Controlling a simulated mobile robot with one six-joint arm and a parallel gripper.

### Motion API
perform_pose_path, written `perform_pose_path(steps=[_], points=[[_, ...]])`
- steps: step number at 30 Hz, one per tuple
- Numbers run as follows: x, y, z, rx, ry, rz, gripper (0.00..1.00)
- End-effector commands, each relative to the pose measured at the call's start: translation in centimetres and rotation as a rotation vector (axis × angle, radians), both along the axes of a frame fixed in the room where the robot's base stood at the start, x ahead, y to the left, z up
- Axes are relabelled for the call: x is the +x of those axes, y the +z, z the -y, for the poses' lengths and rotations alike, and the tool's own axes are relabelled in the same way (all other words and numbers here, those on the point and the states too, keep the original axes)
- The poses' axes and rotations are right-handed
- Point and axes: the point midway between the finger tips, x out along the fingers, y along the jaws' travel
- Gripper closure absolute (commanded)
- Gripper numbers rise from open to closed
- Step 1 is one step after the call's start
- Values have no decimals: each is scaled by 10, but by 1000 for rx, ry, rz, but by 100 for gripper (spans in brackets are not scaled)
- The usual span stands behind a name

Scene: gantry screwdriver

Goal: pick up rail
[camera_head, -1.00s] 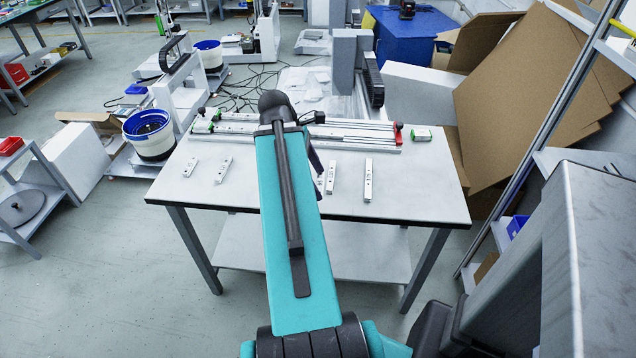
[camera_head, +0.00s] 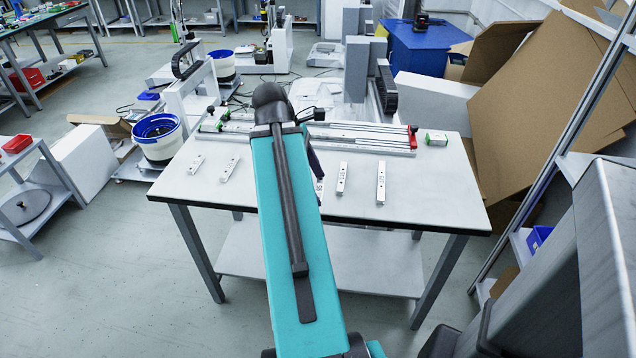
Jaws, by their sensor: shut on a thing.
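Several short, light metal rails with dark markings are at the white table (camera_head: 430,205). Two lie at the left, one rail (camera_head: 195,163) beside another (camera_head: 229,169). Two more lie to the right of my arm, one (camera_head: 342,178) near it and one (camera_head: 381,182) farther right. My gripper (camera_head: 317,172) is mostly hidden behind my teal arm; only a dark edge shows. It is shut on a rail (camera_head: 319,189), of which a small part shows beside the arm. Its height above the table cannot be told.
A long linear-axis assembly (camera_head: 350,136) with red end pieces lies along the back of the table. A blue-rimmed bucket (camera_head: 158,140) stands left of the table. Large cardboard sheets (camera_head: 545,100) lean at the right.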

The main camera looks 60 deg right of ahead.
Motion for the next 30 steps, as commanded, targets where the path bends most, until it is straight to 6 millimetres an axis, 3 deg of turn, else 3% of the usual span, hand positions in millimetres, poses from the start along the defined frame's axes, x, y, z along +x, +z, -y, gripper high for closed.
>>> perform_pose_path(steps=[23, 30], points=[[0, 0, 0, 0, 0, 0, 54], [11, 3, -7, 0, 26, 0, 54]])
